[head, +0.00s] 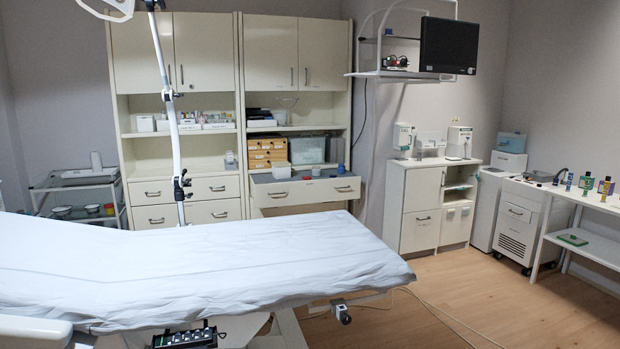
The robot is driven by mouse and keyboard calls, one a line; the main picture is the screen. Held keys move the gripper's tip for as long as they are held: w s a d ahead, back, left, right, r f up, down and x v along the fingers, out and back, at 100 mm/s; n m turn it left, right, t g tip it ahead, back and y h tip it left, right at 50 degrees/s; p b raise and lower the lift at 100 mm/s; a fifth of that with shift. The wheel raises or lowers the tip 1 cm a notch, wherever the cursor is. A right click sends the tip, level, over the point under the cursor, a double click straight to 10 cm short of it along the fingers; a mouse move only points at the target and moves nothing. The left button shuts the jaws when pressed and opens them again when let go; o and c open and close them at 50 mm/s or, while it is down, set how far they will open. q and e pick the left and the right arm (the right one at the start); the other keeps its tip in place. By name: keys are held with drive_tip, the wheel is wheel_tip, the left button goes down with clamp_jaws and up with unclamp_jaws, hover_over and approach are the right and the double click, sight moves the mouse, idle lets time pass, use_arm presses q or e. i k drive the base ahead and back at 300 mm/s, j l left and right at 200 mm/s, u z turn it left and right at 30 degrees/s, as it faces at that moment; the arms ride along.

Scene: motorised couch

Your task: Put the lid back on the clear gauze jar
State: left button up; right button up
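Neither of my grippers is in view. I cannot make out the clear gauze jar or its lid for sure.
The couch (190,262) with a white sheet fills the front left. A lamp arm (168,95) rises behind it. A steel trolley (75,185) stands at left. A white side cabinet (420,207) and bottle table (600,200) are at right.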

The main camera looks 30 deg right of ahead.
sight(316, 169)
drive_tip(key=l+z, duration=0.1)
drive_tip(key=z, duration=0.5)
drive_tip(key=i+z, duration=0.1)
drive_tip(key=z, duration=1.05)
drive_tip(key=i+z, duration=0.15)
drive_tip(key=z, duration=1)
drive_tip(key=i+j+z, duration=0.1)
drive_tip(key=z, duration=1.1)
drive_tip(key=j+z, duration=0.2)
drive_tip(key=z, duration=0.35)
drive_tip(key=j+z, duration=0.5)
drive_tip(key=j, duration=0.45)
drive_tip(key=i+j, duration=0.1)
drive_tip(key=j, duration=0.8)
drive_tip(key=i+j+z, duration=0.15)
drive_tip(key=j, duration=0.75)
drive_tip(key=j+u, duration=0.2)
drive_tip(key=j, duration=0.7)
drive_tip(key=j+u, duration=0.2)
drive_tip(key=j, duration=0.7)
drive_tip(key=j+u, duration=0.25)
drive_tip(key=j, duration=0.65)
drive_tip(key=i, duration=0.05)
